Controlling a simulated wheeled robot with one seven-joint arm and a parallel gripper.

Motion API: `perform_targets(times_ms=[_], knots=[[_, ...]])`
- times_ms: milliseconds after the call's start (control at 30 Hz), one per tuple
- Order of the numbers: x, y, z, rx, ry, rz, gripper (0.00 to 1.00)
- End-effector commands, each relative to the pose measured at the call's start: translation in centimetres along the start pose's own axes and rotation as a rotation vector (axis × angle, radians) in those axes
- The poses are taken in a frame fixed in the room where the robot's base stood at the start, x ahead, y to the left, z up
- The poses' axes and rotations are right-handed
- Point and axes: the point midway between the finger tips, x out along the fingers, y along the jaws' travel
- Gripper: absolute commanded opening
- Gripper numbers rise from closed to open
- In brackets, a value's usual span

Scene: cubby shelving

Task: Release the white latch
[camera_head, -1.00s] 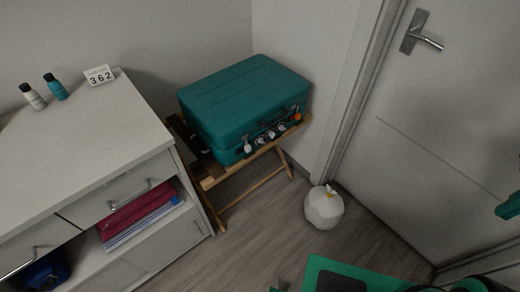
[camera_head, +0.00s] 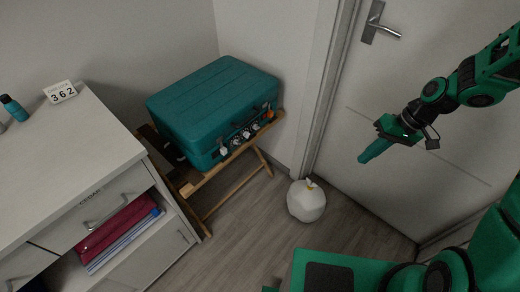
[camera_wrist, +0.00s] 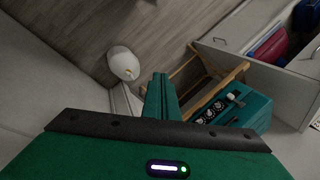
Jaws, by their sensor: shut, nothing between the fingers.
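A teal suitcase (camera_head: 213,108) lies closed on a wooden folding stand. Its front side carries a dark handle, dials, an orange tag (camera_head: 269,114) and a white latch (camera_head: 223,150) near the left end. In the wrist view the suitcase (camera_wrist: 250,112) is at the right, with a small white piece (camera_wrist: 232,96) on its front that may be the latch. My gripper (camera_head: 364,158) is shut and empty, in front of the door, well to the right of the suitcase. Its closed fingers (camera_wrist: 161,95) also show in the wrist view.
The wooden stand (camera_head: 196,186) holds the suitcase. A white round object (camera_head: 306,200) stands on the floor between stand and door (camera_head: 420,110). A white cabinet (camera_head: 70,160) with bottle and number block is at left. The floor before the stand is clear.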

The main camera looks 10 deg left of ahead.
Motion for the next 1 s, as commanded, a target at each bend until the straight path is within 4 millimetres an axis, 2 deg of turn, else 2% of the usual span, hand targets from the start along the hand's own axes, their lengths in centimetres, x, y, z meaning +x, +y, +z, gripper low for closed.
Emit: perform_targets(times_ms=[100, 500, 700, 1000], knots=[[3.0, -1.5, -1.3, -0.036, 0.0, -0.074, 0.0], [11.8, -7.7, -4.6, -0.114, 0.049, -0.342, 0.0], [15.4, -11.1, -5.7, -0.117, 0.09, -0.483, 0.0], [19.9, -15.9, -7.1, -0.072, 0.167, -0.69, 0.0]])
